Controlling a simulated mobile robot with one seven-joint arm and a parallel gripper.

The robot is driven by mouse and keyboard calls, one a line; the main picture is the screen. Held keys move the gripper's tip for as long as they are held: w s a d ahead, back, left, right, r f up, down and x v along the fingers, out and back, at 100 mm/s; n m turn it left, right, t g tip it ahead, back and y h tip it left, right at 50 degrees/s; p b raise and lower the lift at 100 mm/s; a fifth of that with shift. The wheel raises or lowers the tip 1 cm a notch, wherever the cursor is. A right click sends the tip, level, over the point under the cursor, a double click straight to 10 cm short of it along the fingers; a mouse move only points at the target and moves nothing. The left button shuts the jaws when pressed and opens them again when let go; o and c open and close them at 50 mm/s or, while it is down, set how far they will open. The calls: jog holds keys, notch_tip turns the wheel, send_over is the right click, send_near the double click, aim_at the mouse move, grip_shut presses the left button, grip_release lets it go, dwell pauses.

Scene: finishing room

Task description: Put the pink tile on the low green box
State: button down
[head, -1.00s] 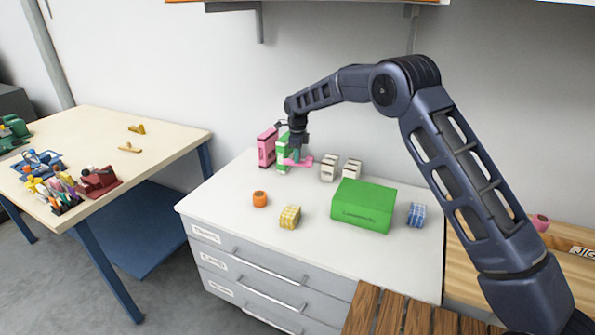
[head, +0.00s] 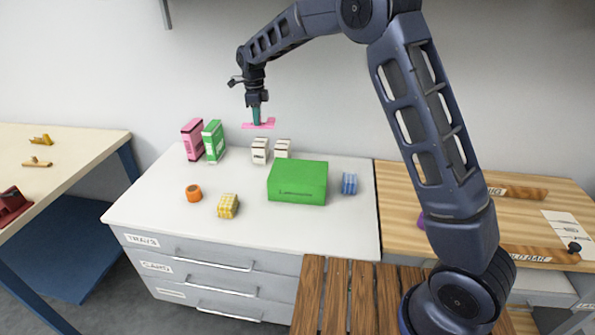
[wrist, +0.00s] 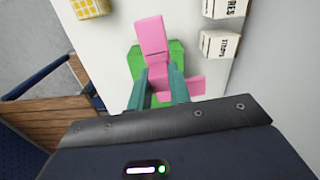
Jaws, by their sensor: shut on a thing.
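My gripper (head: 257,117) is shut on the pink tile (head: 265,125) and holds it in the air, above and behind the two small white boxes in the head view. In the wrist view the pink tile (wrist: 153,37) looks stepped, with arms offset to either side of the teal fingers (wrist: 160,88). The low green box (head: 297,183) stands on the white cabinet top, right of and below the tile in the head view. In the wrist view the green box (wrist: 176,52) lies below the tile, which hides much of it. The visible part of its top is bare.
A pink carton (head: 192,139) and a tall green carton (head: 213,140) stand at the back left. Two white boxes (head: 260,151) stand behind the green box. A blue block (head: 349,183), yellow block (head: 228,206) and orange roll (head: 193,193) are nearby. The cabinet's front left is clear.

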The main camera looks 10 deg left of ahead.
notch_tip(320, 180, up, 4)
jog(key=m, duration=0.1)
send_over(298, 174)
notch_tip(298, 174, down, 20)
jog(key=shift+f, duration=0.1)
jog(key=shift+f, duration=0.1)
dwell(0.4)
jog(key=c, duration=1.3)
grip_release()
notch_tip(298, 174, up, 12)
